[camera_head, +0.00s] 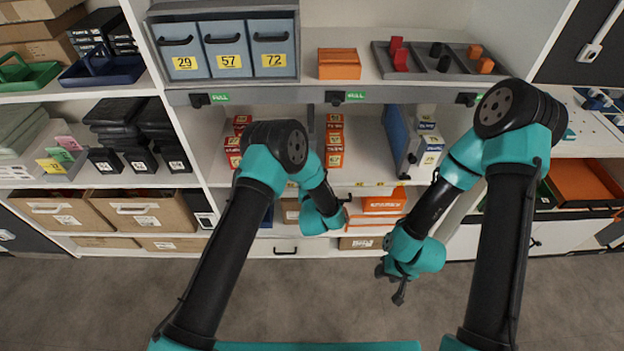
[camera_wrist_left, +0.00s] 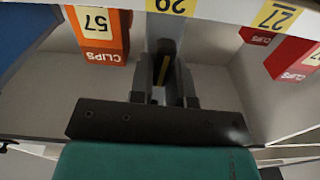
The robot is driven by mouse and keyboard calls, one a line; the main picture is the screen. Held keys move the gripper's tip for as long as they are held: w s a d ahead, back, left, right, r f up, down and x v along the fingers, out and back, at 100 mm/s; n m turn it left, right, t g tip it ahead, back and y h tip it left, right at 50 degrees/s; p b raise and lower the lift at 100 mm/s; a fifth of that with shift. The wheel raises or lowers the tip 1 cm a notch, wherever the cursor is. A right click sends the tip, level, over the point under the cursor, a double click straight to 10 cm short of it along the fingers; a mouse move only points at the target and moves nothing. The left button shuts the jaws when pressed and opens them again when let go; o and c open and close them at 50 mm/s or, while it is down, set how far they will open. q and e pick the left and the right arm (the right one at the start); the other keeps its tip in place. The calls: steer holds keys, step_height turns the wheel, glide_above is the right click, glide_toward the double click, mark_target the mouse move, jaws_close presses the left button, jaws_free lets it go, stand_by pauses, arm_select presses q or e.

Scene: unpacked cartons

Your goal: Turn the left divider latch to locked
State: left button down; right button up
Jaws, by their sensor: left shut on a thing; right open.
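In the left wrist view, which is upside down, my left gripper (camera_wrist_left: 163,88) is shut on a dark upright part with a thin yellow strip, which looks like the left divider latch (camera_wrist_left: 163,62). It stands at the shelf edge, between an orange box and red boxes. The fingers hide part of it, and I cannot tell its lock position. In the head view, my left arm hides the latch and the gripper tips. My right gripper (camera_head: 391,284) is open and empty, hanging low over the floor in front of the lower shelves.
An orange box marked CLIPS (camera_wrist_left: 103,36) and red boxes (camera_wrist_left: 292,58) flank the left gripper. A blue panel (camera_head: 401,138) leans in the bay. Black knobs with green tags (camera_head: 335,97) line the upper beam. The floor (camera_head: 80,305) is clear.

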arm_select(q)
steer(key=m, duration=0.4)
steer(key=shift+d, duration=0.2)
steer(key=m, duration=0.4)
steer(key=shift+d+f+m, duration=0.2)
steer(key=shift+m, duration=0.2)
steer(key=shift+d+f+m, duration=0.1)
steer(key=shift+f+m, duration=0.1)
steer(key=shift+m, duration=1.9)
steer(key=shift+f+m, duration=0.15)
steer(key=shift+m, duration=1.95)
steer(key=c, duration=1.1)
jaws_free()
